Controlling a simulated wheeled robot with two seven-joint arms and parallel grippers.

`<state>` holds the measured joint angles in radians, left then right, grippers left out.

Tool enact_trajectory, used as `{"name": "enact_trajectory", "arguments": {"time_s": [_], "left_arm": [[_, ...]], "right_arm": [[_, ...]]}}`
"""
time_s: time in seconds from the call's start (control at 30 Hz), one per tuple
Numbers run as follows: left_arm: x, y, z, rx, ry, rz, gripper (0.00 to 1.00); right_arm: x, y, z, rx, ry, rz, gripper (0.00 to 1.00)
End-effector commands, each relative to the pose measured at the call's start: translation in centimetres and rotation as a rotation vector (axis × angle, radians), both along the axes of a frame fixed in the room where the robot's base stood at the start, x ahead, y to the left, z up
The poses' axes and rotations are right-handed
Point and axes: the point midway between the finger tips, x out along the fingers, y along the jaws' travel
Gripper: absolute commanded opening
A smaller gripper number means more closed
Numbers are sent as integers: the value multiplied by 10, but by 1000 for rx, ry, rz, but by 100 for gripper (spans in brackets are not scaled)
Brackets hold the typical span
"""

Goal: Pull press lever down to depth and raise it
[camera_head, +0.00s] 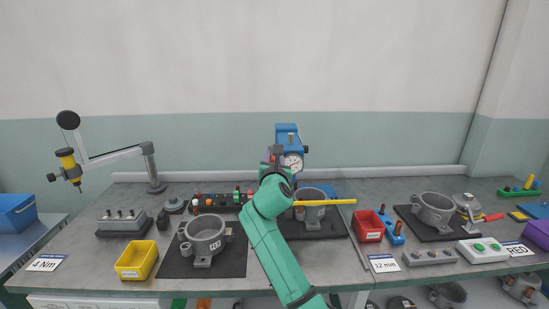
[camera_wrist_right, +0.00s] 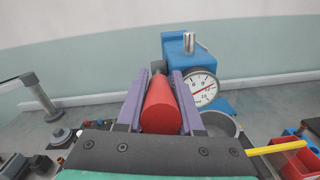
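The blue press head (camera_head: 287,138) with its white dial gauge (camera_head: 292,162) stands at the back middle of the bench. They also show in the right wrist view as a blue block (camera_wrist_right: 178,48) and a dial with a red needle (camera_wrist_right: 202,88). My right gripper (camera_head: 277,158) is in front of the press, at the end of my green arm. In the wrist view its purple fingers lie along both sides of a red cylindrical lever handle (camera_wrist_right: 161,106) and appear closed on it. A grey housing (camera_head: 312,214) stands under the press. My left gripper is not in view.
A yellow bar (camera_head: 328,202) sticks out right beside my wrist. Left are another grey housing (camera_head: 204,236) on a dark mat and a yellow bin (camera_head: 136,261). Right are a red bin (camera_head: 368,226) and a third housing (camera_head: 433,209). A jointed tool arm (camera_head: 118,154) stands far left.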

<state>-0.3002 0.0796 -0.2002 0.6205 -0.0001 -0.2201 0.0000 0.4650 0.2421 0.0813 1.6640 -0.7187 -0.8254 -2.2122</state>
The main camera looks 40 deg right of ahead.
Motion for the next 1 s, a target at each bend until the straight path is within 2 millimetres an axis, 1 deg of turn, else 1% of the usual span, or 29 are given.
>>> {"name": "enact_trajectory", "arguments": {"time_s": [0.03, 0.07, 0.1, 1.0], "left_arm": [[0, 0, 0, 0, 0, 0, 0], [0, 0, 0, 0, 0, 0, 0], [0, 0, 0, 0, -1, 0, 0], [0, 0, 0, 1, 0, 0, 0]], "right_arm": [[0, 0, 0, 0, 0, 0, 12], [0, 0, 0, 0, 0, 0, 0], [0, 0, 0, 0, 0, 0, 0], [0, 0, -1, 1, 2, 0, 0]]}}
